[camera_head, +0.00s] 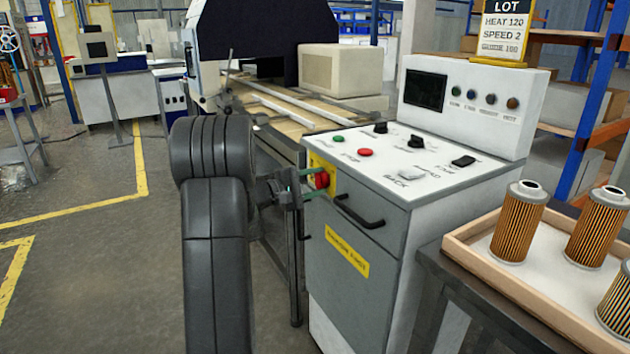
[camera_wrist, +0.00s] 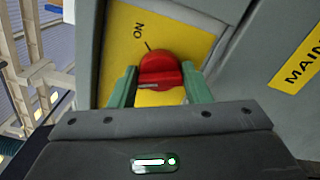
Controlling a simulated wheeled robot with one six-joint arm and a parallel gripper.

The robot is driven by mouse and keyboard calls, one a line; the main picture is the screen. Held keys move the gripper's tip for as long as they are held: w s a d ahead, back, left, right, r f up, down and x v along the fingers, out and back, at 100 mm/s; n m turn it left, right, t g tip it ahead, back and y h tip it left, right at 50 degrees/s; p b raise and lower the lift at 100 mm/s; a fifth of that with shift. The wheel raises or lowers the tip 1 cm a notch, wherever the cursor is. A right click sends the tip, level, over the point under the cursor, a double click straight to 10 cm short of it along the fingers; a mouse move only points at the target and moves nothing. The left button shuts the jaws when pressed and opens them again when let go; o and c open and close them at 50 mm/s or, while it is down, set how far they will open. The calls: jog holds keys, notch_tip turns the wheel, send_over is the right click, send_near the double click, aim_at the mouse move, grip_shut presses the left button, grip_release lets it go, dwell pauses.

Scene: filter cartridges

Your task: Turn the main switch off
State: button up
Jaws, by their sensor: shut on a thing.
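The main switch is a red rotary knob (camera_head: 322,180) on a yellow plate (camera_head: 317,163) on the side of the control cabinet (camera_head: 365,245). In the wrist view the red knob (camera_wrist: 160,72) sits between the two green fingers, and a mark and the letters "ON" show on the yellow plate (camera_wrist: 117,45) at its upper left. My gripper (camera_head: 308,187) reaches the knob from the left and is shut on it. In the wrist view my gripper (camera_wrist: 158,88) fills the lower part.
The cabinet has a black handle (camera_head: 358,212) close right of the knob and a yellow label (camera_head: 347,252) below. Buttons and switches line its top panel (camera_head: 405,160). A tray (camera_head: 480,262) with several filter cartridges (camera_head: 518,222) stands at right. A conveyor (camera_head: 280,115) lies behind; floor at left is open.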

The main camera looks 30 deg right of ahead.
jog(key=shift+n+p, duration=0.9)
jog(key=shift+n, duration=1.2)
jog(key=o, duration=1)
jog(key=a, duration=0.4)
jog(key=a+p, duration=0.1)
jog(key=a, duration=0.4)
jog(key=s+a, duration=0.1)
jog(key=a, duration=0.4)
jog(key=shift+d, duration=0.15)
